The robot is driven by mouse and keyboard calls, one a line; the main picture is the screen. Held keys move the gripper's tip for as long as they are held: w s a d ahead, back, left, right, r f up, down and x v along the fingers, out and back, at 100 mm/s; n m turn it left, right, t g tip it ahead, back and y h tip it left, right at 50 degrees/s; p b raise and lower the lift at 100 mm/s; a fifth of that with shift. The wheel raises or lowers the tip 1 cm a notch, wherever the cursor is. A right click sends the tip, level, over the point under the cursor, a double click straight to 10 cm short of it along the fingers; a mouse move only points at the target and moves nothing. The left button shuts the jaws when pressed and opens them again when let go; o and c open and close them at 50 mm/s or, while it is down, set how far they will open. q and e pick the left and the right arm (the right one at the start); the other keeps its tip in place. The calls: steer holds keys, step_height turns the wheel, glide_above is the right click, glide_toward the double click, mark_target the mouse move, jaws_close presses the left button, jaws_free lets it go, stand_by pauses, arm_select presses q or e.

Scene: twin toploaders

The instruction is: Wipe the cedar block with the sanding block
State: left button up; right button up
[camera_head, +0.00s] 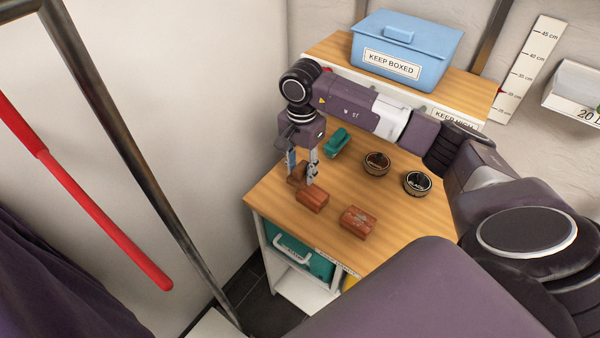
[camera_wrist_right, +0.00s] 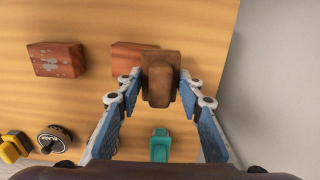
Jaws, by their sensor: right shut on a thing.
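My right gripper (camera_head: 303,174) is shut on a brown block with a raised ridge, which looks like the sanding block (camera_wrist_right: 158,80). In the wrist view its fingers hold it from both sides, fingertips apart by its width. A plain reddish-brown wooden block (camera_head: 313,200) lies on the table just in front of it; in the wrist view this block (camera_wrist_right: 130,56) is partly hidden behind the sanding block. Whether the two touch, I cannot tell. A second reddish block (camera_head: 358,222) with pale smudges lies apart to the right. Which is the cedar block is unmarked. My left gripper is not in view.
On the wooden table (camera_head: 410,222) stand a brown-lidded tin (camera_head: 376,163), a black tin (camera_head: 417,183) and a teal object (camera_head: 337,142). A blue box (camera_head: 405,48) sits on the raised shelf behind. The table's left edge is close to my right gripper.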

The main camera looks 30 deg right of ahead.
mark_target(304, 168)
steer(key=r, duration=0.1)
steer(key=s+r+p, duration=0.1)
steer(key=r, duration=0.1)
steer(key=shift+w+r+p, duration=0.3)
steer(key=shift+r+p, duration=0.2)
steer(key=shift+r, duration=0.15)
steer(key=shift+r+p, duration=0.3)
steer(key=shift+r, duration=0.25)
steer(key=shift+s+r, duration=0.1)
steer(key=shift+r, duration=0.05)
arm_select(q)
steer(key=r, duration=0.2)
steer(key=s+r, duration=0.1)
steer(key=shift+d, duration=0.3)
